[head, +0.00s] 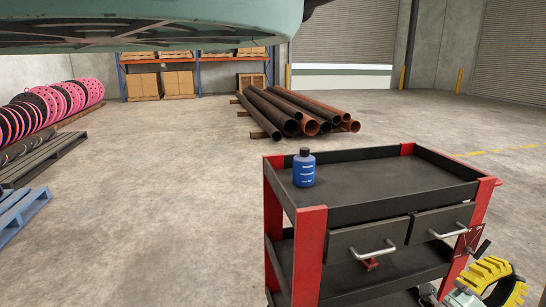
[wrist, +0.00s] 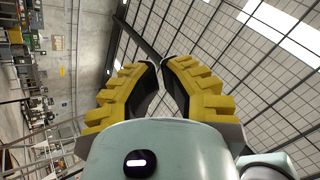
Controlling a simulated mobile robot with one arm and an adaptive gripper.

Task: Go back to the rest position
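My gripper (head: 513,276) is at the lower right of the head view, beside the right end of the tool cart. Its yellow ribbed fingers also fill the middle of the wrist view (wrist: 161,66). The fingers lean in and their tips come nearly together, with nothing held between them. The wrist view looks up past the fingers at the roof grid. A blue bottle (head: 304,170) with a dark cap stands upright on the top tray of the black and red cart (head: 390,210), near its left end, well apart from my gripper.
The cart has two drawers with handles and red posts near my gripper. Long pipes (head: 295,110) lie on the floor behind. Pink and black spools (head: 50,108) and pallets (head: 40,155) are at the left. Racks with boxes (head: 160,84) stand at the back. Floor left of the cart is clear.

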